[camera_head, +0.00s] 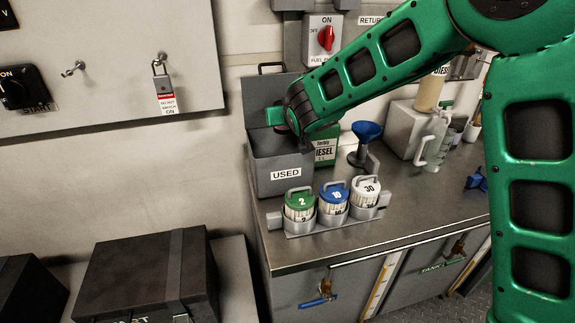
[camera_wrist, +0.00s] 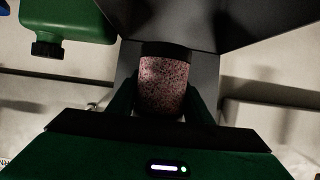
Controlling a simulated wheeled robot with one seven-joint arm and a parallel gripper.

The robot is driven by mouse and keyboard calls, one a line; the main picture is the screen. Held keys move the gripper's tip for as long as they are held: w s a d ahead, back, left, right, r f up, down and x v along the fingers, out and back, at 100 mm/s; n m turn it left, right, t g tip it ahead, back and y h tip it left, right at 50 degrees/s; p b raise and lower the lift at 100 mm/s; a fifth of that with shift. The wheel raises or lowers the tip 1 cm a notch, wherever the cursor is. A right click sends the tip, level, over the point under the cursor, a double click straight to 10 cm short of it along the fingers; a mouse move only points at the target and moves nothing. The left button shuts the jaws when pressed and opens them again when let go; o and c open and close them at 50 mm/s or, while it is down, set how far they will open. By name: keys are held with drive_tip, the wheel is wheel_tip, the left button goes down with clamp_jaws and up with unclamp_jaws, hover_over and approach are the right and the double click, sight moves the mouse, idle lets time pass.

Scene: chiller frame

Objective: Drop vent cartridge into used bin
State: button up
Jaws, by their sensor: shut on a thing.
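The used bin (camera_head: 283,172) is a grey open-topped box labelled USED, with its lid raised at the back, on the left end of the steel counter. My green arm reaches over it, and my gripper hangs over or in its opening; the fingers are hidden in the head view. In the wrist view my gripper (camera_wrist: 163,100) is shut on the vent cartridge (camera_wrist: 162,84), a cylinder with pinkish speckled filling and a dark end. Grey bin surfaces (camera_wrist: 190,20) lie beyond it. I cannot tell how deep the cartridge is.
A rack with green (camera_head: 299,204), blue (camera_head: 334,197) and white (camera_head: 365,191) numbered canisters stands in front of the bin. A green diesel can (camera_head: 322,148) and blue funnel (camera_head: 366,132) stand to its right.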

drive_tip(key=shift+w+d+f, duration=0.1)
drive_tip(key=shift+d+f, duration=0.1)
drive_tip(key=shift+f, duration=2.8)
drive_tip(key=o, duration=1.2)
drive_tip(key=v, duration=1)
drive_tip(key=shift+s, duration=0.35)
drive_tip(key=shift+d, duration=0.15)
